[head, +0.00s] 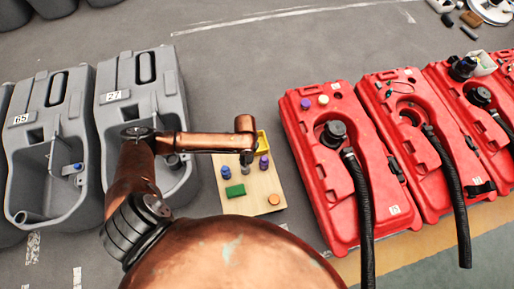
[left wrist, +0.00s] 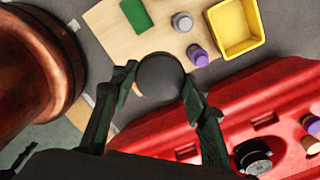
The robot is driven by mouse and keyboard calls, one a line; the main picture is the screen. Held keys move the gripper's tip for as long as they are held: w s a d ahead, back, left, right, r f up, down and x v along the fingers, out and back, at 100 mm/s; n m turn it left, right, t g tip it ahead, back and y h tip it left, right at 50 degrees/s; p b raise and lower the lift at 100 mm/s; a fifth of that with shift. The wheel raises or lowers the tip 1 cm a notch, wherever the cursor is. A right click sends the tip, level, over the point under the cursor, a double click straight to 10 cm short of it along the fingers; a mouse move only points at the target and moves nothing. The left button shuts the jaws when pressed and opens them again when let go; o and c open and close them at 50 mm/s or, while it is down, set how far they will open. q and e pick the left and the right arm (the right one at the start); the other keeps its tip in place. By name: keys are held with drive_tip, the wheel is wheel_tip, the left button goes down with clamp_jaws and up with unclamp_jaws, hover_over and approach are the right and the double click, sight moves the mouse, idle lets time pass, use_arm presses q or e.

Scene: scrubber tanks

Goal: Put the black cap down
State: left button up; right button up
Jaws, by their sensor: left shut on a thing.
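My left gripper (left wrist: 160,80) is shut on the round black cap (left wrist: 158,74), with one dark finger on each side of it. In the left wrist view the cap partly covers the edge of a wooden board (left wrist: 120,40). In the head view the left gripper (head: 247,157) hangs from the end of my copper arm, over the upper part of the board (head: 235,207). The cap cannot be made out clearly there. The gap between cap and board cannot be judged. My right gripper is not in view.
The board bears a green block (head: 235,191), a blue cap (head: 225,172), a purple cap (head: 264,162), an orange disc (head: 274,199) and a yellow tray (head: 263,143). Red tanks (head: 305,160) with black hoses stand right; grey tanks (head: 45,160) stand left.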

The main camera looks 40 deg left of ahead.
use_arm(q)
drive_tip(key=w+a+f+m+b, duration=0.35)
drive_tip(key=a+f+m, duration=0.25)
drive_tip(key=f, duration=0.2)
drive_tip(key=w+a+f+m+b, duration=0.2)
drive_tip(key=a+f+m+b, duration=0.3)
drive_tip(key=f, duration=0.3)
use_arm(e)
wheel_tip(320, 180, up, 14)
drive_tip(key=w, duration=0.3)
use_arm(q)
drive_tip(key=w+f+b, duration=0.6)
drive_tip(key=w, duration=0.1)
drive_tip(key=w+f+b, duration=0.5)
drive_tip(key=w+f, duration=0.2)
drive_tip(key=shift+w+a+f+b, duration=0.15)
drive_tip(key=shift+a+f+b, duration=0.05)
drive_tip(key=shift+f+b, duration=0.15)
drive_tip(key=shift+r, duration=0.1)
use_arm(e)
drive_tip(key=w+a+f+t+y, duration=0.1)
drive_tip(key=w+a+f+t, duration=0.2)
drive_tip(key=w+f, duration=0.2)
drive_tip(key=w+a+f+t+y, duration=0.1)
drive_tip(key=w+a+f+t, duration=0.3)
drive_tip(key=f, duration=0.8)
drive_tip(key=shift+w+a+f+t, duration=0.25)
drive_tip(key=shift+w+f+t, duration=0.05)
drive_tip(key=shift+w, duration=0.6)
